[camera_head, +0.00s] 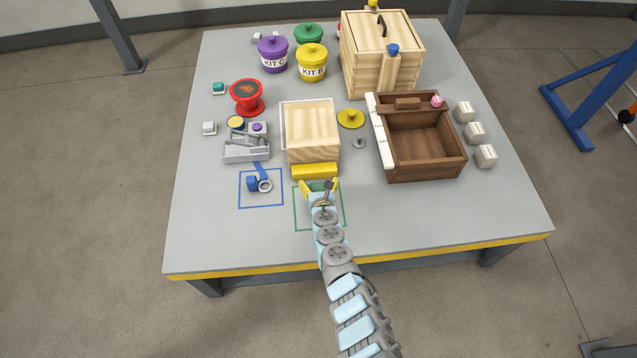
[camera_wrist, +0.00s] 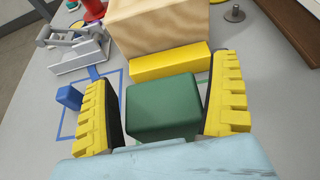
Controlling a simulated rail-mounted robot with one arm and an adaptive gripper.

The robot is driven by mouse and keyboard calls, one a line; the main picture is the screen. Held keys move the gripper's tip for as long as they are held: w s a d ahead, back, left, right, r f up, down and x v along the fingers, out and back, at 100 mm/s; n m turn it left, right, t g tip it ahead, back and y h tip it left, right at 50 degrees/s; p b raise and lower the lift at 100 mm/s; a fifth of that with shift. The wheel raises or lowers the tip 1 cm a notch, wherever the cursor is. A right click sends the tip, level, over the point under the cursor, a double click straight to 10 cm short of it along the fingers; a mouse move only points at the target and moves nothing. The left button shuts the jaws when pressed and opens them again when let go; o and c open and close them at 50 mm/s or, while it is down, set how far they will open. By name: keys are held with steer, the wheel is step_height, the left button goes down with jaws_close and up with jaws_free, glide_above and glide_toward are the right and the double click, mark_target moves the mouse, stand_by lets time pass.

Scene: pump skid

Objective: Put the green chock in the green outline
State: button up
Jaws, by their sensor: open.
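The green chock (camera_wrist: 163,106) sits between the spread yellow fingers of my gripper (camera_wrist: 165,105) in the wrist view, with a gap showing on its right side. In the head view my open gripper (camera_head: 319,188) is over the far part of the green outline (camera_head: 296,213), and only a bit of the chock (camera_head: 318,185) shows between the fingers. The chock appears to lie at the far side of the outline, but my arm hides much of that area. I cannot tell its exact fit to the lines.
A yellow bar (camera_head: 315,171) and a pale wooden block (camera_head: 311,125) stand just beyond the chock. A blue outline (camera_head: 241,195) with a blue part (camera_head: 254,183) lies to the left. A brown crate (camera_head: 425,176) stands to the right. The table's front right is clear.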

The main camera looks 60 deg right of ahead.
steer(key=shift+r, duration=0.2)
steer(key=shift+s+a+r+p, duration=0.2)
steer(key=shift+a+r+p, duration=0.15)
steer(key=shift+p, duration=0.3)
steer(key=shift+p+v, duration=0.55)
steer(key=shift+v, duration=0.35)
steer(key=p+v, duration=0.4)
steer(key=v, duration=0.5)
steer(key=shift+s, duration=0.15)
steer(key=shift+a+f, duration=0.1)
steer(key=shift+f, duration=0.05)
